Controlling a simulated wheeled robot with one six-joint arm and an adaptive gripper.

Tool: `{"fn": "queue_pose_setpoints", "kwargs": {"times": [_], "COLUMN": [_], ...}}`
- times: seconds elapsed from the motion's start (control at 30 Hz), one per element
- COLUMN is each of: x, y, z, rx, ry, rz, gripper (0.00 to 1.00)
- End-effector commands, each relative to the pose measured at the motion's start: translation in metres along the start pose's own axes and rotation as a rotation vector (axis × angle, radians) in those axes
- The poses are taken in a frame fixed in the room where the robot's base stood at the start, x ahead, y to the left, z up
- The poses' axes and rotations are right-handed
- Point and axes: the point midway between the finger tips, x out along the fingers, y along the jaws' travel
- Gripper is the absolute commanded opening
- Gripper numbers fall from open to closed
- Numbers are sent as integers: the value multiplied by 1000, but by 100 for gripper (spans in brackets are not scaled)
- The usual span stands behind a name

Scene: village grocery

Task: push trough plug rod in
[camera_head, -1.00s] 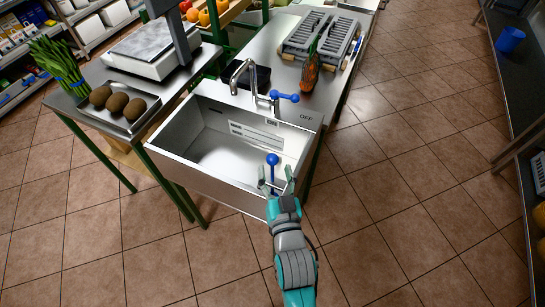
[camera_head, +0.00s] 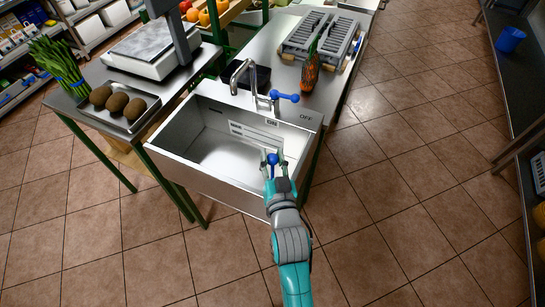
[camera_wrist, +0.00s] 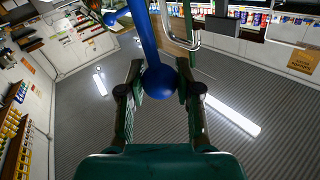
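The trough plug rod is a blue rod with a round knob (camera_head: 272,159), standing at the front right of the steel trough (camera_head: 205,150). In the wrist view the blue ball (camera_wrist: 160,80) sits between my two fingertips, and its shaft runs up to the top edge. My gripper (camera_head: 274,165) reaches it from the front. The fingers (camera_wrist: 160,85) are closed in on both sides of the ball and appear to touch it. The rod's lower end and the drain are hidden.
A tap (camera_head: 243,75) with a blue lever (camera_head: 285,97) stands behind the trough. A bottle-like orange and green item (camera_head: 310,70) and grey crates (camera_head: 325,38) are on the counter. A tray of brown fruit (camera_head: 118,105) is at left. The floor at right is clear.

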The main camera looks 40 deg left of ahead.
Motion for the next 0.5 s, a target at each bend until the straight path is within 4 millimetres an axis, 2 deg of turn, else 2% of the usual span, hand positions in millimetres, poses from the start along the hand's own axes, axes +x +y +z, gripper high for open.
{"fn": "queue_pose_setpoints", "kwargs": {"times": [0.2,0.5], "x": [0,0], "y": [0,8], "z": [2,38], "rx": [0,0], "ry": [0,0], "rz": [0,0], "gripper": [0,0]}}
